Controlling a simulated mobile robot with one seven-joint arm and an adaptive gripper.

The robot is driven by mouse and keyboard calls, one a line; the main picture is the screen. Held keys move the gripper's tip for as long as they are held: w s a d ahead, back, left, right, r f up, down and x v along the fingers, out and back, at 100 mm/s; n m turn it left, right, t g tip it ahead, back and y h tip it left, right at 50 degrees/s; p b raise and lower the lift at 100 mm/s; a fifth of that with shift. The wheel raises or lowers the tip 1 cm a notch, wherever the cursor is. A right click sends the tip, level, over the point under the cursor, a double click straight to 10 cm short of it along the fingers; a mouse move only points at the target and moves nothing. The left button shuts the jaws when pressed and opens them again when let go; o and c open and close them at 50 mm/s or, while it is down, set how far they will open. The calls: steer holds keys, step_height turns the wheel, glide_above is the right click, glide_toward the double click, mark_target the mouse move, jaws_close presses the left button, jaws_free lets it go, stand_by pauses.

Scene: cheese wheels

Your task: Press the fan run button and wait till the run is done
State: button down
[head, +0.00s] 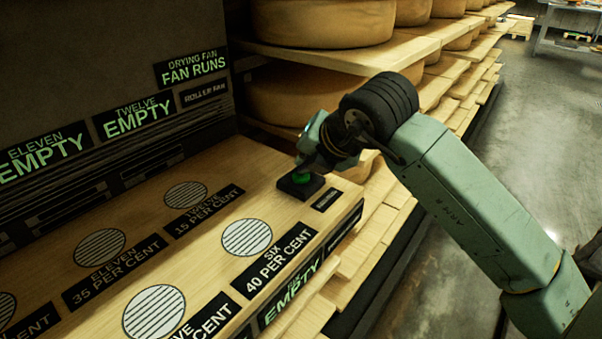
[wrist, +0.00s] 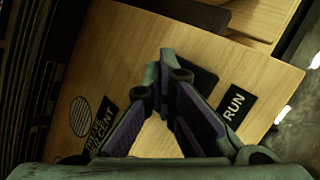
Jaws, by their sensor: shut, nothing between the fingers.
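The fan run button is a green cap (head: 302,177) on a dark square base (head: 299,187), near the right end of the wooden bench top. In the head view my gripper (head: 308,167) is right over the cap and hides part of it; I cannot tell whether it presses it. In the wrist view the closed fingertips (wrist: 166,58) are in front of the dark base (wrist: 196,78), and the green cap is hidden. A "RUN" label (wrist: 234,104) is beside the base. The drying fan display (head: 192,68) reads "FAN RUNS" in green.
Shelves of cheese wheels (head: 318,22) stand behind and right of the bench (head: 215,215). Displays for eleven (head: 45,152) and twelve (head: 138,116) read "EMPTY". Printed striped circles (head: 247,237) with percent labels mark the bench top. Open floor lies at the right.

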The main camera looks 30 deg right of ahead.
steer(key=shift+r, duration=0.85)
steer(key=shift+r+p, duration=1.35)
steer(key=shift+r, duration=1.2)
